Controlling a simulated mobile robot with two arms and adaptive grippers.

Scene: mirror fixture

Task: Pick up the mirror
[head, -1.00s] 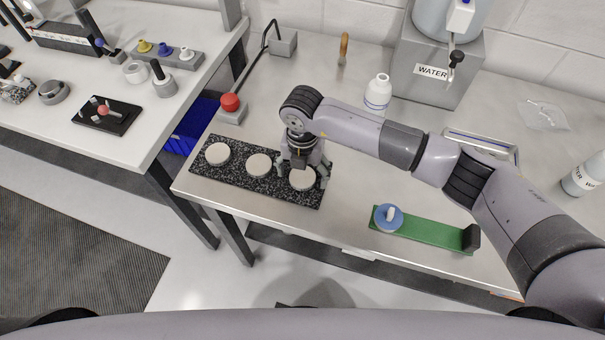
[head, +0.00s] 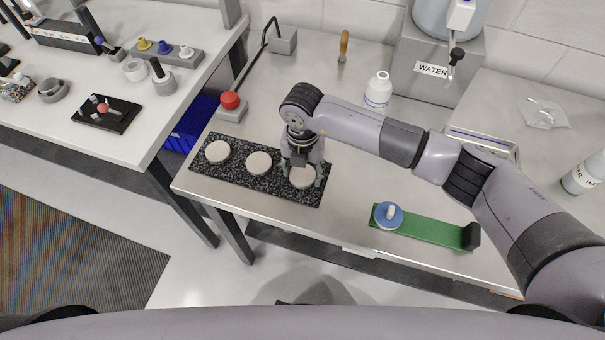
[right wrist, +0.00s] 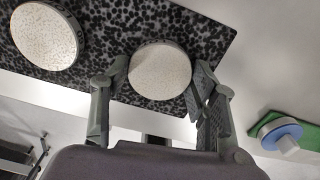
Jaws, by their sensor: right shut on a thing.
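The mirror, a pale round disc (head: 303,178), lies at the right end of a black speckled board (head: 237,180) on the bench. It also shows in the right wrist view (right wrist: 160,72), with the board under it. My right gripper (head: 303,181) points down over this disc. Its fingers (right wrist: 157,85) are closed against opposite sides of the disc, which still sits at board level. Two similar discs sit to the left on the board, one in the middle (head: 258,163) and one at the far left (head: 217,152). My left gripper is not in view.
A green strip (head: 430,229) with a blue disc and white knob (head: 389,214) lies to the right. The bench's front edge is close to the board.

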